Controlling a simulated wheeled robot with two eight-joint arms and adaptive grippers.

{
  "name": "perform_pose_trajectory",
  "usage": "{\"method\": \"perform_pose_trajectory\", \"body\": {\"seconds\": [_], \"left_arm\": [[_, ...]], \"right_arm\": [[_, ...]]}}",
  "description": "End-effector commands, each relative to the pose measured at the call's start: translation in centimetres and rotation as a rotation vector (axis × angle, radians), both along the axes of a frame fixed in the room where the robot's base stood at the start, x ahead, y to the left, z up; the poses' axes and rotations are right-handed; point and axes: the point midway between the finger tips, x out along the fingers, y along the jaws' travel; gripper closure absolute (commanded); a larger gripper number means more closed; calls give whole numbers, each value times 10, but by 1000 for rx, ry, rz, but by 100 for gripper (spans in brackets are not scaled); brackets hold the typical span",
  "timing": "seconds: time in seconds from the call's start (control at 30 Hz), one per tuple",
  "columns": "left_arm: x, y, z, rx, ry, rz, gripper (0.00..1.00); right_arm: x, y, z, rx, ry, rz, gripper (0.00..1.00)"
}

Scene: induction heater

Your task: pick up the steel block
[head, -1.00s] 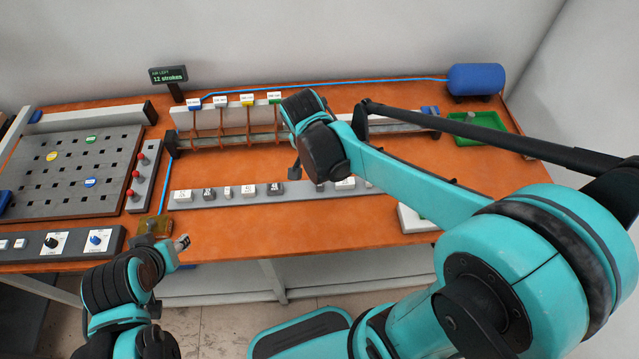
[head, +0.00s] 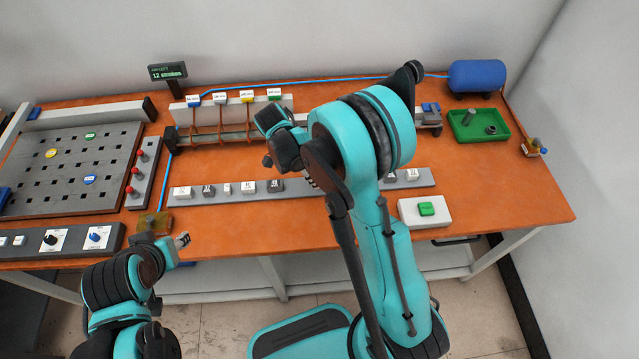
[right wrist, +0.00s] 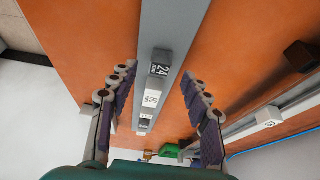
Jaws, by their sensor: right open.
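Several small labelled blocks, some light and some dark, sit in a row on a long grey strip (head: 232,193). I cannot tell by looks which is the steel block. In the right wrist view a dark block marked 24 (right wrist: 160,63) lies between the open, empty fingers of my right gripper (right wrist: 159,72), not visibly touched by them. A white block (right wrist: 152,95) sits beside it on the strip. In the head view my right arm hides the right gripper's fingers and the strip's middle. My left gripper (head: 184,240) is over the bench's front edge, too small to read.
A rack with coloured tags (head: 235,132) stands behind the strip. A perforated grey board (head: 70,170) is at the left. A white box with a green button (head: 408,212) and a green tray (head: 465,133) are at the right. The bench's right front is clear.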

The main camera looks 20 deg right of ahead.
Motion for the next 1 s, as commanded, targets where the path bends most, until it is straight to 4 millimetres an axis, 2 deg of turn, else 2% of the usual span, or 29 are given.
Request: {"method": "perform_pose_trajectory", "body": {"seconds": [0.03,0.13,0.4,0.5,0.6,1.0], "left_arm": [[0,0,-7,0,0,0,60],[0,0,-12,0,0,0,60],[0,0,-11,0,0,0,60],[0,0,-11,0,0,0,60],[0,0,-11,0,0,0,60],[0,0,-9,0,0,0,60]], "right_arm": [[-1,-1,-13,0,0,-1,52],[-2,-7,-26,0,-1,-2,52],[-3,-10,-29,0,0,0,52],[-3,-9,-29,0,0,0,78],[-3,-9,-29,0,0,1,100],[-3,-9,-25,0,0,1,100]]}}
